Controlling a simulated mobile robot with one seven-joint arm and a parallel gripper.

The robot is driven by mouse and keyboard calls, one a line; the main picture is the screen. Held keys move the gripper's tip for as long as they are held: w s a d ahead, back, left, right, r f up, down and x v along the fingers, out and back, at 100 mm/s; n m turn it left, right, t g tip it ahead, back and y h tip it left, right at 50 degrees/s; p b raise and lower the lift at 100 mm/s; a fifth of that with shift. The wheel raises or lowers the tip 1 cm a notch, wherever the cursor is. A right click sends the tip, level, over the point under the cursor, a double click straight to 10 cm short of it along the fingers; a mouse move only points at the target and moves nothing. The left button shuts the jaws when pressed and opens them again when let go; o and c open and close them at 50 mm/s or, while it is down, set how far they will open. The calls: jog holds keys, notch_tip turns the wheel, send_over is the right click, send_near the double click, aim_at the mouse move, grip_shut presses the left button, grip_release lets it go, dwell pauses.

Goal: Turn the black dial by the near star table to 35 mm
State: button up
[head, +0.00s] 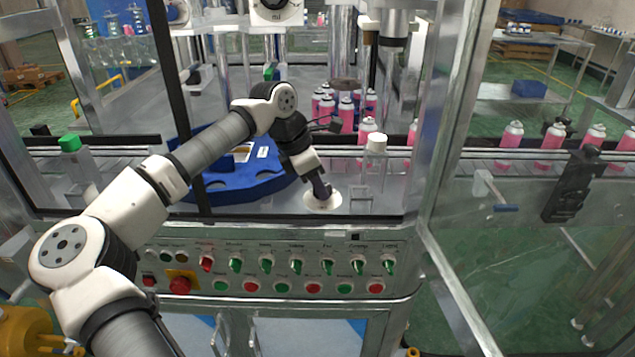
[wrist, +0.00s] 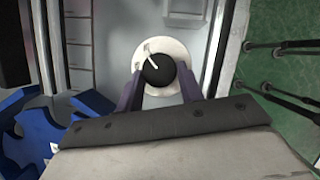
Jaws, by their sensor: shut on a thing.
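The black dial (wrist: 158,70) sits on a round white plate (wrist: 172,48) in the wrist view. Its white pointer line points up and slightly left. The scale marks are too small to read. My gripper (wrist: 160,80) has one finger on each side of the dial and is shut on it. In the head view, my gripper (head: 321,190) points down at the white plate (head: 310,203), and its fingers mostly hide the dial. The blue star table (head: 235,187) lies just left of the dial, and its edge shows at lower left in the wrist view (wrist: 45,130).
A conveyor with pink cans (head: 513,135) runs behind the dial. A white-capped post (head: 376,143) stands close to its right. A control panel (head: 270,262) with switches and buttons is below the front edge. A metal frame post (head: 440,130) rises at right.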

jog(key=shift+m, duration=0.5)
jog(key=o, duration=1)
jog(key=b+v, duration=0.2)
jog(key=v, duration=1.1)
jog(key=shift+w+r, duration=0.2)
jog(key=shift+r, duration=0.2)
jog(key=shift+a, duration=0.1)
